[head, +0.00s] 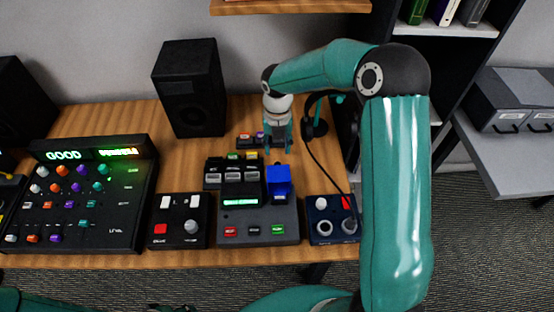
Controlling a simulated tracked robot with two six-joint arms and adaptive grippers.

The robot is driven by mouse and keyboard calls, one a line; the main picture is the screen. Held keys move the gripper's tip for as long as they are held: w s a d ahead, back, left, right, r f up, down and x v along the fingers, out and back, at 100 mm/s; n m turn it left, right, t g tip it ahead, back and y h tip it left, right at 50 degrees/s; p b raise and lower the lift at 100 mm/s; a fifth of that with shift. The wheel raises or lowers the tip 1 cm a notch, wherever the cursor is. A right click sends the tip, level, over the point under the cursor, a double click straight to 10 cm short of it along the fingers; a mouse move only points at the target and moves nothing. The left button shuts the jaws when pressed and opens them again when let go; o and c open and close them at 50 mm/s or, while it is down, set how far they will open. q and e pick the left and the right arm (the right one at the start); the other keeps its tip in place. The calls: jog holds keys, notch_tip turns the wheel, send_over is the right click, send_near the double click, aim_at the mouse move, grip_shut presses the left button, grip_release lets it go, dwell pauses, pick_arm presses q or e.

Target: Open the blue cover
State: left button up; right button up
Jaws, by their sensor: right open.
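The blue cover (278,181) is a small boxy blue piece at the back right of a dark grey control unit (258,232) in the middle of the table. I cannot tell from here whether it is shut or partly raised. My right gripper (279,147) is behind and above the blue cover, apart from it, pointing down. Its jaws are open and hold nothing that I can see. My left gripper is out of the picture.
A black mixer (130,195) with coloured knobs is at left. A black speaker (188,88) and a headset (312,128) stand behind. A dark cable hangs right of the cover.

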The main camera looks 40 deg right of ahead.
aim_at(278, 177)
notch_tip(278, 177, down, 7)
jog(key=shift+f+p, duration=0.15)
jog(key=shift+p, duration=0.2)
grip_shut()
